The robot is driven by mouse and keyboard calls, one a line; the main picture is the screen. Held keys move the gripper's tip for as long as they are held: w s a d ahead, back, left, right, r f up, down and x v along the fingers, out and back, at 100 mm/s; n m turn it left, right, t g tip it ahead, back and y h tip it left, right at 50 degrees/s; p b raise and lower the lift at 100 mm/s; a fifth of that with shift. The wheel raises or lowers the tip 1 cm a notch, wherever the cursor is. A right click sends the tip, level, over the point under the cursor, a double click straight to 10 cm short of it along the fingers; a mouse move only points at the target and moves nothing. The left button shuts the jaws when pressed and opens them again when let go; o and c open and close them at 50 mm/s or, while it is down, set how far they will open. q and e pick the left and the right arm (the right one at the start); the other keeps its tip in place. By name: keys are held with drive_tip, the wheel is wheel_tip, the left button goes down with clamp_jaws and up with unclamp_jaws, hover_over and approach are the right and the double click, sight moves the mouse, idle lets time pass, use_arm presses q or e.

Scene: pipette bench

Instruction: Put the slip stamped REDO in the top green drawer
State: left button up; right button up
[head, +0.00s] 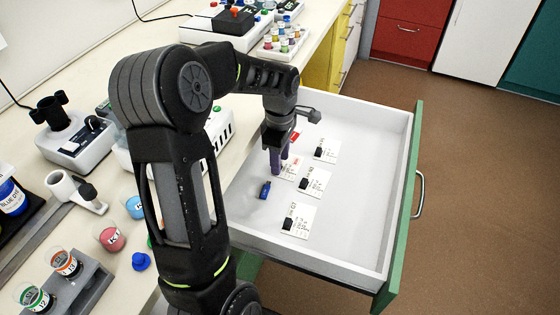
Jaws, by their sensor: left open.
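The green-fronted drawer (398,215) is pulled open, with its white inside showing. Several white slips lie on its floor: one at the back (333,151), one in the middle (321,181) and one nearer the front left (303,228). The stamps are too small to read, so I cannot confirm which says REDO. My left gripper is open and points down inside the drawer, just beside the red-marked slip; I cannot tell whether it touches it. My right gripper is not in view.
A small blue item (265,189) lies in the drawer near the gripper. The bench to the left holds a grey vial rack (75,290), a blue cap (141,261) and devices. A red cabinet (408,35) stands beyond. Brown floor right of the drawer is clear.

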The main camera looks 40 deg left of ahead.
use_arm(q)
wheel_tip(320, 180, up, 11)
drive_tip(key=shift+f, duration=0.15)
idle(0.9)
